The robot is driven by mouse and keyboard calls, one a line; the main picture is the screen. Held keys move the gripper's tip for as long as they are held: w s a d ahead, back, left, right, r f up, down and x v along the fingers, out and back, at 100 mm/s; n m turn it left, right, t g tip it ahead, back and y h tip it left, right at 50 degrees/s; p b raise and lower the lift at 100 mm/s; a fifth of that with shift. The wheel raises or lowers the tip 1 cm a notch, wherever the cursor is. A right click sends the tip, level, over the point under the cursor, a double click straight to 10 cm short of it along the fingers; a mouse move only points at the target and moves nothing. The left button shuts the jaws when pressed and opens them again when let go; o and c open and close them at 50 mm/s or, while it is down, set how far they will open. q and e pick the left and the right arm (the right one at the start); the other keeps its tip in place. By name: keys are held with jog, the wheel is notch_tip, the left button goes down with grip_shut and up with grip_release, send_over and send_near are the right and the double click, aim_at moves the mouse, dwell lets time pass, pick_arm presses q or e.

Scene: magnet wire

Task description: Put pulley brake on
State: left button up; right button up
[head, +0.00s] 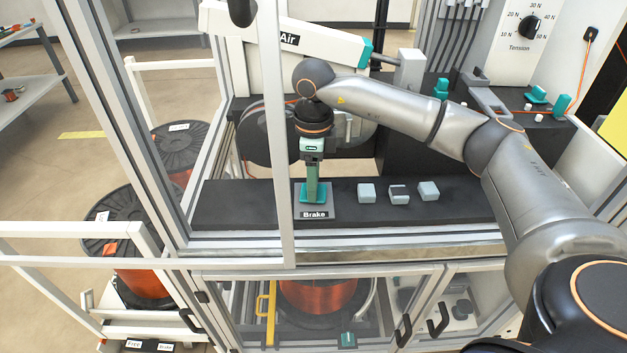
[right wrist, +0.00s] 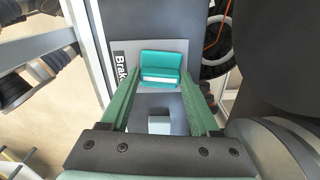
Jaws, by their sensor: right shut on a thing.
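The brake (head: 314,197) is a teal lever on a grey plate (head: 328,211) labelled "Brake", on the black bench behind the frame. My right gripper (head: 312,186) points straight down onto it. In the right wrist view its green fingers (right wrist: 161,78) stand on either side of the teal lever (right wrist: 162,63), shut on it. A small grey block (right wrist: 159,124) shows between the fingers, nearer the palm. The "Brake" label (right wrist: 121,76) lies just left of the fingers. The lever's exact tilt is hard to tell. My left gripper is not in view.
Several light grey blocks, one of them here (head: 398,194), stand on the bench right of the brake. A metal frame post (head: 275,120) rises close left of my gripper. The "Air" arm (head: 300,40) is behind. Copper wire spools (head: 145,285) stand at left.

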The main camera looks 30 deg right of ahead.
jog(key=shift+r+n, duration=0.1)
jog(key=shift+n, duration=0.5)
jog(key=o, duration=1.4)
jog(key=shift+c, duration=0.2)
notch_tip(320, 180, up, 12)
jog(key=shift+r, duration=0.2)
